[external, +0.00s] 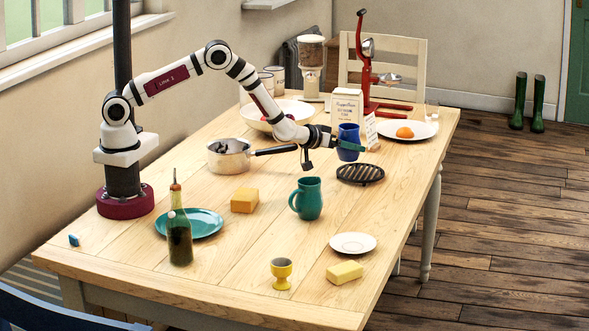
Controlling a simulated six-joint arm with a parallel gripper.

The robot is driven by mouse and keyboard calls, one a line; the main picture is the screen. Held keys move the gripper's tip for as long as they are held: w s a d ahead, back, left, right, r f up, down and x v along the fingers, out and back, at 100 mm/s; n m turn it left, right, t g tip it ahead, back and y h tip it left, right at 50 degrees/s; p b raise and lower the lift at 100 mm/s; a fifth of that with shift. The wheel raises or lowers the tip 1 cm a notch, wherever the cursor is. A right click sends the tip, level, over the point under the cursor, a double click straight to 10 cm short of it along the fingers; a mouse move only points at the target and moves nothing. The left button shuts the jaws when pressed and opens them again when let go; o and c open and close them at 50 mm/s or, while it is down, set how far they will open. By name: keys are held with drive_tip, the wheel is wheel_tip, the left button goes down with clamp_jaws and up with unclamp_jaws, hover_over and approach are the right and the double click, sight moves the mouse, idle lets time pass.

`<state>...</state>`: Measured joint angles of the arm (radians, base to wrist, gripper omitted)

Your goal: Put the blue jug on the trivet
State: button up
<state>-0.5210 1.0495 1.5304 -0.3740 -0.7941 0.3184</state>
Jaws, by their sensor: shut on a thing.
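The blue jug (348,136) is upright in the external view, at the right middle of the table. My gripper (340,143) is shut on it from the left, and a finger crosses its front. The trivet (360,174), a dark round slatted one, lies on the table just below the jug in the picture. The jug's base shows a little above and behind the trivet's far edge. I cannot tell whether the jug is lifted or touching anything.
A teal jug (309,199) stands in front of the trivet. A saucepan (230,157) points its handle toward my gripper. A white box (345,107), a card (371,131) and a plate with an orange item (412,130) are close behind. Bare wood lies right of the trivet.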

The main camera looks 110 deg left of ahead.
sight(348, 161)
drive_tip(key=shift+a+f, duration=0.25)
drive_tip(key=shift+f, duration=0.9)
drive_tip(key=shift+a+f, duration=0.25)
drive_tip(key=shift+f, duration=0.9)
drive_tip(key=shift+f, duration=0.1)
